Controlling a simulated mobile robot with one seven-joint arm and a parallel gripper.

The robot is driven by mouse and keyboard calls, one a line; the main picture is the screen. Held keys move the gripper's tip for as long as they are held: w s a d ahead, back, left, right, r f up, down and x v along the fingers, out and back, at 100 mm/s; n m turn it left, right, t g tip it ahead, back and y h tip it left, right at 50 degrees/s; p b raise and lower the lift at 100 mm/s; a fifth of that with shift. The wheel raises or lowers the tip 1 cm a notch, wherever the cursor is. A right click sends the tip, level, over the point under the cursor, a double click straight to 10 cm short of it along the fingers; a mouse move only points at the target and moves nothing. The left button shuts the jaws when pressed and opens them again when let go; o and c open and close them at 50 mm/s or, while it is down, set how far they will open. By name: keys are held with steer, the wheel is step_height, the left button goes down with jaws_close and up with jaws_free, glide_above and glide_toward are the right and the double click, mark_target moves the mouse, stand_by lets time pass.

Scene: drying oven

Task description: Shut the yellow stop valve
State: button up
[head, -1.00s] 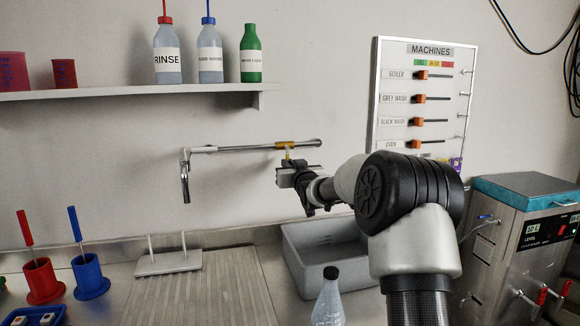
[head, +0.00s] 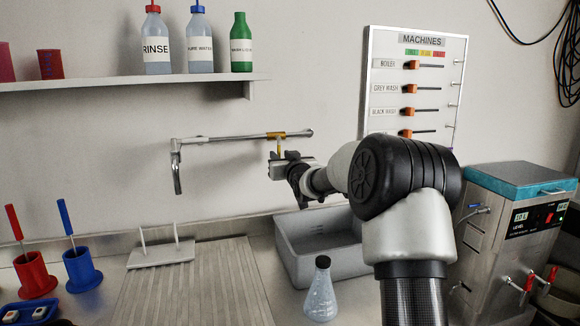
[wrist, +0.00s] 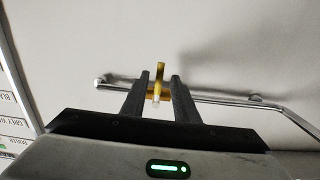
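The yellow stop valve (head: 277,135) sits on a silver wall pipe (head: 228,142) under the shelf. Its yellow lever hangs down from the pipe, across it, in the head view. My gripper (head: 277,158) is at the lever, just below the pipe. In the wrist view, the lever (wrist: 161,76) stands between the two dark fingers of my gripper (wrist: 160,78). The fingers are apart, with a gap visible on each side of the lever. Contact with the lever is not visible. In the head view my wrist hides part of the fingers.
A grey basin (head: 320,245) lies below my arm, with a flask (head: 322,292) in front. A shelf (head: 130,82) with bottles is at upper left. The MACHINES board (head: 412,90) is right of the pipe. A bath unit (head: 515,225) stands at the right.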

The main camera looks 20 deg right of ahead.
steer(key=s+p, duration=0.1)
steer(key=s, duration=1.5)
steer(key=shift+s, duration=0.1)
